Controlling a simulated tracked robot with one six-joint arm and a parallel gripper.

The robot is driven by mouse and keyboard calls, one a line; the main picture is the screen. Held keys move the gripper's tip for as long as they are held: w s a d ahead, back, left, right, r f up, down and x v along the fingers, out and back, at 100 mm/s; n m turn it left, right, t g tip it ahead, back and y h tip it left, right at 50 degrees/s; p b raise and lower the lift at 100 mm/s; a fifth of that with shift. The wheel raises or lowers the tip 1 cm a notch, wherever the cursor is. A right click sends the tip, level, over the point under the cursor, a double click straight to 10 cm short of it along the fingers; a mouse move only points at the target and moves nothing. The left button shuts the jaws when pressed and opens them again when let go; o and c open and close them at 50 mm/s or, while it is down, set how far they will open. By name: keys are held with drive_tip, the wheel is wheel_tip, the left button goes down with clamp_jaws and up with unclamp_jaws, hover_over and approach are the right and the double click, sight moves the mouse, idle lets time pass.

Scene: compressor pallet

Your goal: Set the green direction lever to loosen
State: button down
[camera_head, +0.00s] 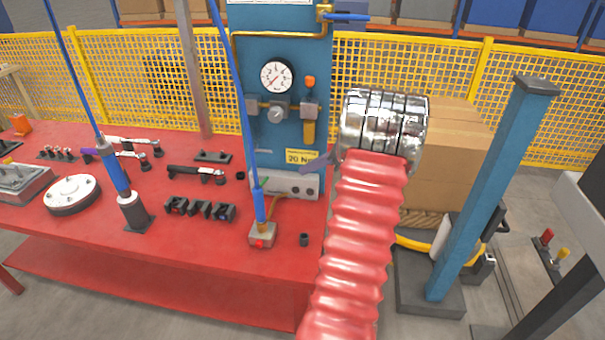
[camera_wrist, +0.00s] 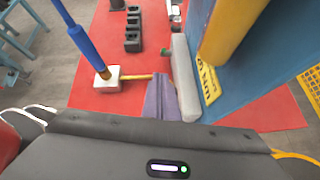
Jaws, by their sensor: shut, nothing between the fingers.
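That tool stands on a pale block with a red spot (camera_head: 263,235) near the front of the red table.
A blue panel (camera_head: 285,140) with a gauge (camera_head: 276,76) and a grey bar (camera_head: 286,185) at its foot stands close to my gripper. A dark socket rack (camera_head: 200,209) and another blue tool (camera_head: 116,178) stand left. A dark socket (camera_head: 304,239) is at the front.

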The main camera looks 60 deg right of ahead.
idle(0.3)
drive_tip(key=s+f+t, duration=0.3)
drive_tip(key=f, duration=0.2)
drive_tip(key=shift+s+d, duration=0.2)
drive_tip(key=shift+s, duration=0.15)
drive_tip(key=shift+w, duration=0.1)
approach(263, 182)
wheel_tip(263, 182, down, 4)
drive_tip(key=shift+d+r, duration=0.1)
drive_tip(key=shift+r, duration=0.15)
drive_tip(key=w, duration=0.1)
drive_tip(key=w+r, duration=0.1)
drive_tip(key=w, duration=0.1)
drive_tip(key=shift+w+a+r, duration=0.1)
drive_tip(key=shift+a+r, duration=0.2)
drive_tip(key=shift+r, duration=0.05)
